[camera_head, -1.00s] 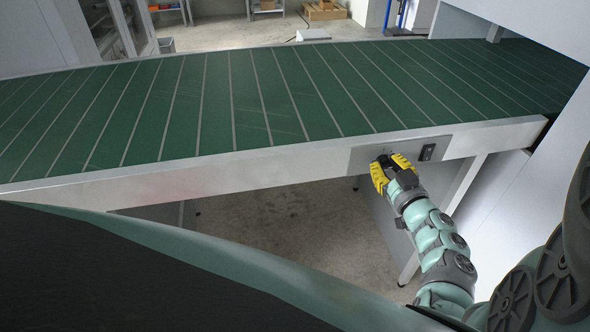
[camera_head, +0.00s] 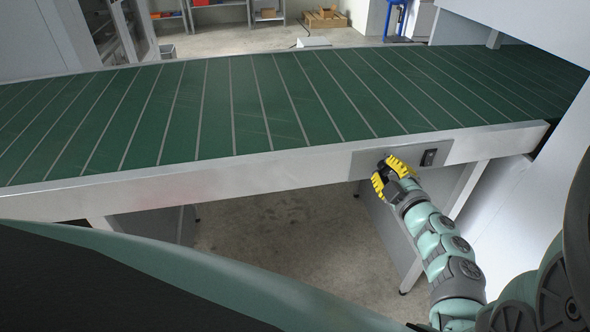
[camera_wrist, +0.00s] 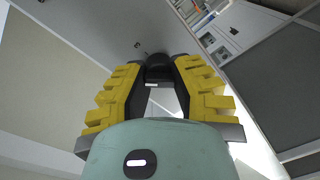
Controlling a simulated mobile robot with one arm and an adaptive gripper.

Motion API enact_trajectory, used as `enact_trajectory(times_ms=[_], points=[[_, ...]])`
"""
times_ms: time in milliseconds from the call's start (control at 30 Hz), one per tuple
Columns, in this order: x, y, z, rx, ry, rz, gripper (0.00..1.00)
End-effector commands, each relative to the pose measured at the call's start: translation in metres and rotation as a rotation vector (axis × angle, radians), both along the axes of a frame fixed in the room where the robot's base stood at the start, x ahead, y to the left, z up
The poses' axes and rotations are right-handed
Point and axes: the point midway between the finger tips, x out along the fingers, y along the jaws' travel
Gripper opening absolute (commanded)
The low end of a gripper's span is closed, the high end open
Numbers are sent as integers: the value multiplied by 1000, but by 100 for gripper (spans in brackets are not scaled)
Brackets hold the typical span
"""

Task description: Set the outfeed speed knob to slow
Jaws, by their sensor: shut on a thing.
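The outfeed speed knob (camera_wrist: 158,70) is a dark round part between my fingertips in the wrist view. In the head view my fingers largely hide it on the grey control panel (camera_head: 363,162) on the conveyor's front rail. My gripper (camera_head: 384,170), with yellow ribbed fingers, is shut on the knob; it also shows in the wrist view (camera_wrist: 159,76). The knob's pointer and setting cannot be read. Small dark marks show on the panel near the knob.
A black switch (camera_head: 429,157) sits right of the knob on the panel. The green slatted conveyor belt (camera_head: 265,105) runs behind the silver rail (camera_head: 200,180). Grey legs and a cabinet stand below the rail, with bare floor (camera_head: 270,235) between them.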

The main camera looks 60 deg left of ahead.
Motion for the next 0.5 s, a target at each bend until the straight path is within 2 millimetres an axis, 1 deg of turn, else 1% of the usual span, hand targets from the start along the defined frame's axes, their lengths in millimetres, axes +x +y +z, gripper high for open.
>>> enact_trajectory(times_ms=[33, 500], points=[[-4, 4, 1, -9, -46, 14, 0], [-5, 4, 0, -174, -452, 15, 0]])
